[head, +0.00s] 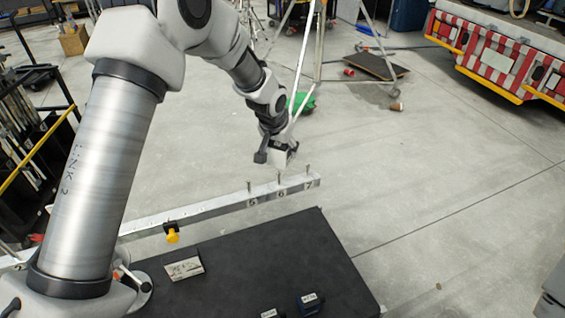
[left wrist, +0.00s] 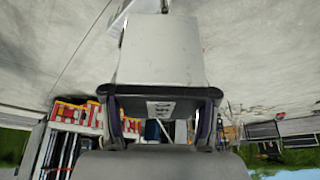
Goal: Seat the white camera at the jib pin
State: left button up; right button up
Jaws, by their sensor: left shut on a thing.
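My left gripper (head: 270,151) is shut on the white camera (head: 283,153), a small pale box-shaped body. In the left wrist view the white camera (left wrist: 160,52) fills the upper middle, between the two dark fingers of my left gripper (left wrist: 160,93). The jib (head: 215,205) is a long pale metal beam with upright pins near its far right end, above the marks 5, 6 and 7. The camera is in the air close to the pin at 6 (head: 280,178) in the picture; I cannot tell the gap. My right gripper is not in view.
A dark tabletop (head: 255,260) fills the lower middle, with a pale card (head: 184,268) and a dark block (head: 312,303) on it. A yellow knob (head: 172,237) hangs at the beam.

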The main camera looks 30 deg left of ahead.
pick_arm(q)
jog(key=shift+a+r, duration=0.35)
jog(key=shift+d+f+b, duration=0.15)
jog(key=shift+f+b, duration=0.9)
jog(key=shift+f, duration=0.2)
jog(key=shift+f+b, duration=2.5)
jog(key=shift+f, duration=1)
jog(key=o, duration=1)
jog(key=shift+o, duration=0.2)
jog(key=shift+s, duration=0.1)
